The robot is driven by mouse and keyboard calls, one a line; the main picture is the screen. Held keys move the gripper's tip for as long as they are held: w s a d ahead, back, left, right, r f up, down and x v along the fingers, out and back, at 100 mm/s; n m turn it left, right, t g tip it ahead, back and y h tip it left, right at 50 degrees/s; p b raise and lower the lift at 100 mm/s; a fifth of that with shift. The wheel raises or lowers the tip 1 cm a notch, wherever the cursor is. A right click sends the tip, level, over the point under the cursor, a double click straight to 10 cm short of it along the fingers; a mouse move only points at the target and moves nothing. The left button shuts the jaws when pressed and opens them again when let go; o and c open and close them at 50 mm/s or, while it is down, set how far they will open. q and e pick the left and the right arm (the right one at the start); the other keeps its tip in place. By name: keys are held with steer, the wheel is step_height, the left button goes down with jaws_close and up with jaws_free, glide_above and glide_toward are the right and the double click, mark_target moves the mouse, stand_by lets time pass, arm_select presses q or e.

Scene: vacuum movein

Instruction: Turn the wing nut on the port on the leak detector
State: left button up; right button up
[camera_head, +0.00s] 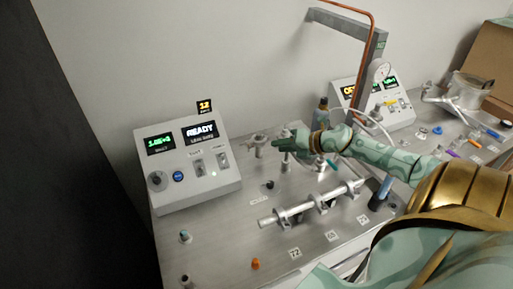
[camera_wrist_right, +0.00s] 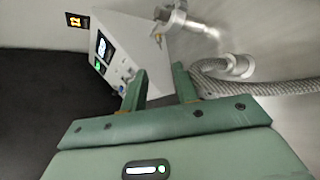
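The leak detector (camera_head: 190,165) is a pale sloped console with green and white displays, one reading READY. It also shows tilted in the right wrist view (camera_wrist_right: 140,50). A metal port fitting (camera_head: 257,146) stands just right of it; in the wrist view the silver fitting (camera_wrist_right: 182,20) is at the top. A small brass-coloured piece (camera_wrist_right: 157,38) on it may be the wing nut; it is too small to be sure. My right gripper (camera_wrist_right: 158,72) is open, with nothing between its fingers, a little short of the fitting. In the head view my right gripper (camera_head: 284,143) is right of the port. My left gripper is not in view.
A braided hose (camera_wrist_right: 215,80) runs close to my right gripper's finger. A metal tube on clamps (camera_head: 310,205) lies across the bench front. A second console (camera_head: 395,105) and a copper pipe on a grey post (camera_head: 375,60) stand behind. A dark panel fills the left side.

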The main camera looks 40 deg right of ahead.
mark_target(250, 148)
steer(key=b+x, duration=0.2)
steer(key=x, duration=0.8)
steer(key=shift+w+f, duration=0.1)
steer(key=shift+w, duration=0.15)
jaws_close()
